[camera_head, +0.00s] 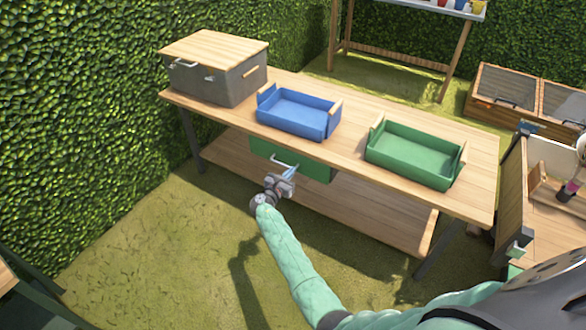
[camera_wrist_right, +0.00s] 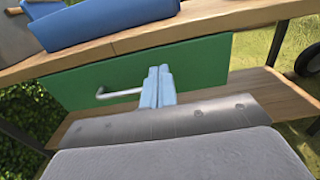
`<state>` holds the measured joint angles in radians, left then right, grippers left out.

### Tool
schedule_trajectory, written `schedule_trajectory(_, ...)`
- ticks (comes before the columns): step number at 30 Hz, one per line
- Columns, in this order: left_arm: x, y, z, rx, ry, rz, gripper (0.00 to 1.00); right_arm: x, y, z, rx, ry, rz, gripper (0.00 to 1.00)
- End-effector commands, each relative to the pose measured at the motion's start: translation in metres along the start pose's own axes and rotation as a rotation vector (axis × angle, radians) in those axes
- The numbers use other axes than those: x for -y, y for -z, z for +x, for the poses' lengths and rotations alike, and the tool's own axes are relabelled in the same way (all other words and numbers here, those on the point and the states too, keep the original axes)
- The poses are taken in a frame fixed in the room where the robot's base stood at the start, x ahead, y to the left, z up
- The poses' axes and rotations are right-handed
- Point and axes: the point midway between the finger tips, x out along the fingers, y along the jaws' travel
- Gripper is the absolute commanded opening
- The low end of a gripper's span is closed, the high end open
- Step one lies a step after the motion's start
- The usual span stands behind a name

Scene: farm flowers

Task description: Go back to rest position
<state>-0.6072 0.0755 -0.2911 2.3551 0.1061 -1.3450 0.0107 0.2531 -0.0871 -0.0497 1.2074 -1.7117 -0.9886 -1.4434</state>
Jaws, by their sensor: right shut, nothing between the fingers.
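My right gripper (camera_head: 289,174) is stretched out in front of the wooden workbench, near the green drawer (camera_head: 318,172) under its top. In the right wrist view the gripper's two light blue fingers (camera_wrist_right: 157,87) are together, with nothing between them. They stand just right of the drawer's white bar handle (camera_wrist_right: 118,93); I cannot tell if they touch it. The drawer front looks closed or nearly so. My left gripper is not in view.
On the workbench (camera_head: 350,122) stand a grey box with a wooden lid (camera_head: 235,84), a blue tray (camera_head: 295,112) and a green tray (camera_head: 410,155). A lower shelf (camera_head: 360,212) runs beneath. A wooden cart (camera_head: 515,200) stands at right, hedges behind. Grass at left is open.

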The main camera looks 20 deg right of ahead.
Motion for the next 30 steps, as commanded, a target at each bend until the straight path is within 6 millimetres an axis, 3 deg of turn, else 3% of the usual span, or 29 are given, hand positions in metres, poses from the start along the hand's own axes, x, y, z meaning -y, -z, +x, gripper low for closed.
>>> schedule_trajectory(6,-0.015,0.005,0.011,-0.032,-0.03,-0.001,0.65,0.001,0.003,-0.039,-0.001,0.0,0.0,0.0)
schedule_trajectory(12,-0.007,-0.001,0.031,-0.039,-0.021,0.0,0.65,0.001,0.002,-0.064,0.0,0.001,-0.002,0.0)
schedule_trajectory(23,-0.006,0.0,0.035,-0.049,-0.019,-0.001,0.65,0.0,0.001,-0.074,0.0,0.0,0.005,0.0)
schedule_trajectory(30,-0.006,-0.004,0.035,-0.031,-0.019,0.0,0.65,0.005,0.001,-0.074,0.003,0.024,0.186,0.0)
